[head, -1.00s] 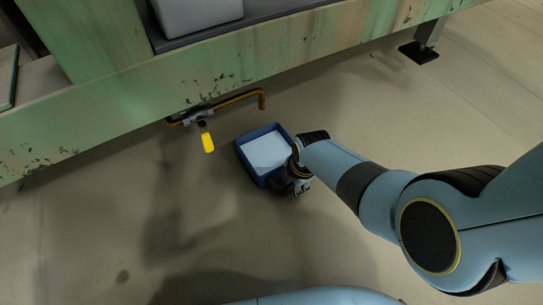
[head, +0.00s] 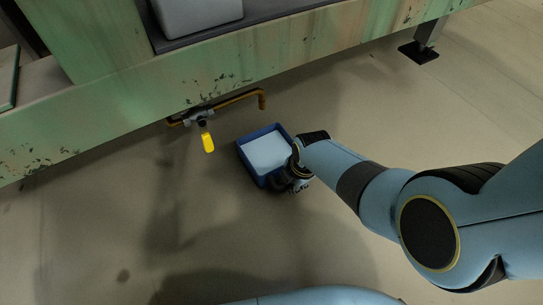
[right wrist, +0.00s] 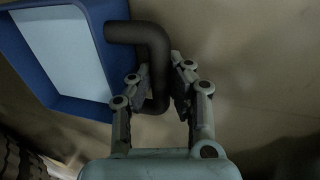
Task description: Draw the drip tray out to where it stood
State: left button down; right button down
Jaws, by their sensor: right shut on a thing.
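The drip tray (head: 243,154) is a blue rectangular tray with a pale blue-white inside. It is on the floor in front of the green machine, just below and right of the bent brown pipe. My right gripper (head: 291,181) is at the tray's near right corner in the head view, its jaws partly hidden by my own wrist. In the right wrist view the tray (right wrist: 109,62) is at the upper left. There my right gripper (right wrist: 162,82) is shut on a dark bent handle (right wrist: 154,42) that comes from the tray's side. My left gripper is out of view.
A green, worn machine frame (head: 190,85) runs across the top. A brown pipe (head: 240,98) with a valve and yellow lever (head: 208,143) sticks out from it. A dark support foot (head: 418,53) stands at the upper right. The floor left of and below the tray is clear.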

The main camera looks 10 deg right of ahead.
jog(key=c, duration=2)
grip_release()
grip_shut()
jog(key=shift+a, duration=0.1)
jog(key=shift+s+a+r, duration=0.1)
jog(key=shift+s+a, duration=0.05)
jog(key=shift+a, duration=0.3)
